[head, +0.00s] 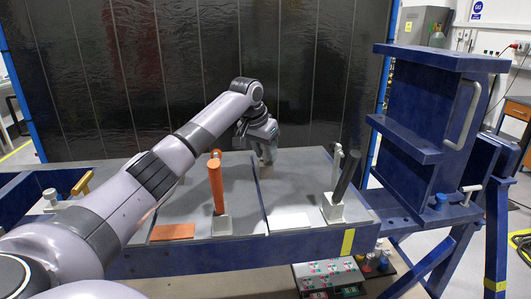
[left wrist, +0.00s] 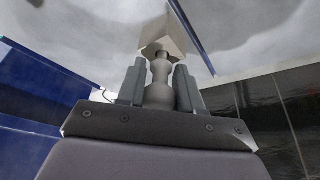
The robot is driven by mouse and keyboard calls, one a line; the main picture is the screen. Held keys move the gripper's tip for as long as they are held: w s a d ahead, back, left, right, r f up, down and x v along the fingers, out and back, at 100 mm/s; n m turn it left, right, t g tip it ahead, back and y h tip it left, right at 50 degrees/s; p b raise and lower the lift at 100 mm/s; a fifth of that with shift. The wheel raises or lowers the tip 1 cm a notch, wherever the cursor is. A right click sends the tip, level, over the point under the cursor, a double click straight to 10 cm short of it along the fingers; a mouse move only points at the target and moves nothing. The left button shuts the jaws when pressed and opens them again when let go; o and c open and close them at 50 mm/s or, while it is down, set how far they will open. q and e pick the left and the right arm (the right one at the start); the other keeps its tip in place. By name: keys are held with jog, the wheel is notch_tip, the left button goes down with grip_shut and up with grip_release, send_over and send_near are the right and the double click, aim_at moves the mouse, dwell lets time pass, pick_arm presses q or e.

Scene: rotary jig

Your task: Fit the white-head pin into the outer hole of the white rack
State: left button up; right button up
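My left gripper (head: 265,148) is low over the grey panel near the back middle of the bench. In the left wrist view its two fingers (left wrist: 160,88) are closed against a grey knobbed stem of a pin (left wrist: 160,72). A white block-shaped head (left wrist: 163,36) shows beyond the fingertips, close to the pale panel; I cannot tell whether it touches it. A flat white plate (head: 289,221) lies on the right panel. I cannot make out which part is the white rack or its outer hole. My right gripper is out of view.
A tilted orange cylinder (head: 217,187) and a tilted black cylinder (head: 346,176) stand on pale blocks. An orange plate (head: 172,232) lies at front left. A blue bracket (head: 440,130) stands at the right. A dark wall is behind the bench.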

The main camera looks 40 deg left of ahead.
pick_arm(q)
jog(key=shift+c, duration=0.9)
jog(key=shift+r, duration=0.15)
jog(key=shift+w+r, duration=0.1)
jog(key=shift+r, duration=0.2)
grip_shut()
notch_tip(320, 180, up, 19)
